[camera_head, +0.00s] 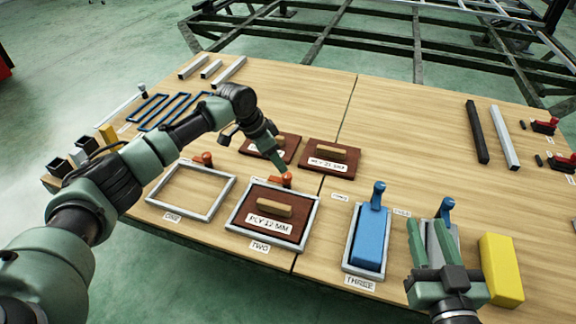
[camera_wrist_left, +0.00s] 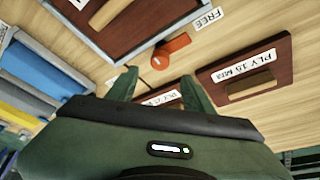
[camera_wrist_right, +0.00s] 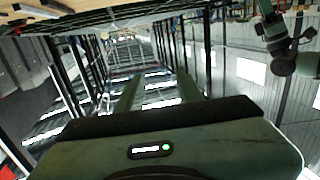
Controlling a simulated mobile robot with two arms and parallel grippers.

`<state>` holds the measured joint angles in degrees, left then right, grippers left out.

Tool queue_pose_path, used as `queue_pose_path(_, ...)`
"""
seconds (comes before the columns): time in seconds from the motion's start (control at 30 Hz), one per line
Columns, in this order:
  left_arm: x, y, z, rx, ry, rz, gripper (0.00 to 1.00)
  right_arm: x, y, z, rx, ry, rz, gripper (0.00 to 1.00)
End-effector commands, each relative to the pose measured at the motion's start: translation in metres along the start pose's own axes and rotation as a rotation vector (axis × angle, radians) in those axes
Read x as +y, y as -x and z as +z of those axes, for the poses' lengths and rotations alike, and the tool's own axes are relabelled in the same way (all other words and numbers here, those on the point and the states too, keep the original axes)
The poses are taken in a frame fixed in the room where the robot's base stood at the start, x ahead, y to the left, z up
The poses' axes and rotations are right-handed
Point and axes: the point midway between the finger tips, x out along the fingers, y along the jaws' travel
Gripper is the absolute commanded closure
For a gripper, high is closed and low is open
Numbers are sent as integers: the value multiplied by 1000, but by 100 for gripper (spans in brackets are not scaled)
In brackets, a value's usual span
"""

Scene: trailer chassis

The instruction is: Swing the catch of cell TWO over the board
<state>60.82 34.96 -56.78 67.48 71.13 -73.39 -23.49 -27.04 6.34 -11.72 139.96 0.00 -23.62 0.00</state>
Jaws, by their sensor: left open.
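Cell TWO's grey frame (camera_head: 230,222) holds a dark red-brown board (camera_head: 288,228) with a wooden handle and a PLY 12 MM label. Its orange catch (camera_head: 287,179) is at the frame's far edge. In the left wrist view the catch (camera_wrist_left: 172,50) lies clear of the board, its arm pointing toward a FREE label (camera_wrist_left: 208,18). My right gripper (camera_head: 430,225) is open over the front right, near a grey piece with a blue lever.
Cell ONE's empty frame (camera_head: 152,190) with an orange catch (camera_head: 203,158) is to the left. Two more boards (camera_head: 330,156) lie behind cell TWO. Cell THREE's blue block (camera_head: 369,238) and a yellow block (camera_head: 501,270) are to the right. The back middle of the table is clear.

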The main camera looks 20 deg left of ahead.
Motion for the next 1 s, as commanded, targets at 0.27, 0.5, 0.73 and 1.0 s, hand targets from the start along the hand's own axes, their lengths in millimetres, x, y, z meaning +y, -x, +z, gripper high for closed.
queue_pose_path(0.27,0,-22,1,-3,2,2,49,-5,0,-31,177,-4,-10,64)
queue_pose_path(0.5,0,-51,1,-2,1,1,49,-11,13,-80,453,-13,-25,64)
queue_pose_path(0.73,0,-70,0,-1,2,1,49,-14,33,-114,656,-22,-34,64)
queue_pose_path(1.0,-1,-77,0,-1,2,0,49,-16,44,-127,742,-26,-38,64)
